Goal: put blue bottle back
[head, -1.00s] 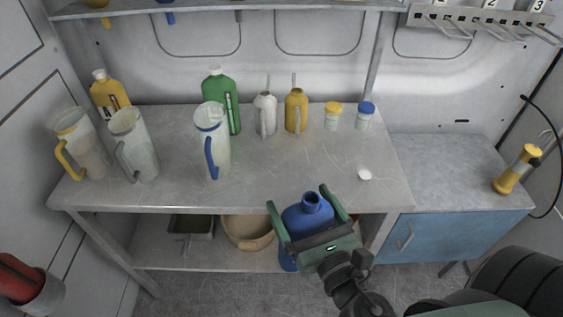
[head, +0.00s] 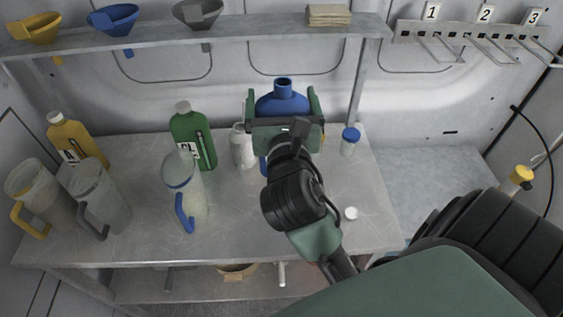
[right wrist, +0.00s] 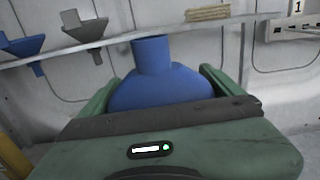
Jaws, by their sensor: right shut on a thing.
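The blue bottle (head: 283,98) is upright, with an open neck and no cap on it. My right gripper (head: 284,105) is shut on it, one green finger on each side, and holds it over the back of the table (head: 260,225). In the right wrist view the bottle's shoulder and neck (right wrist: 158,75) rise between the fingers (right wrist: 155,95). My gripper and arm hide most of its body, so I cannot tell whether its base touches the table. A small white cap (head: 351,213) lies on the table at the right. My left gripper is not in view.
A green bottle (head: 192,138) and a white bottle (head: 243,148) stand left of the blue one. A blue-lidded jar (head: 350,142) stands to its right. Several jugs and a yellow bottle (head: 72,143) are at the left. A shelf (head: 250,29) with funnels runs above.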

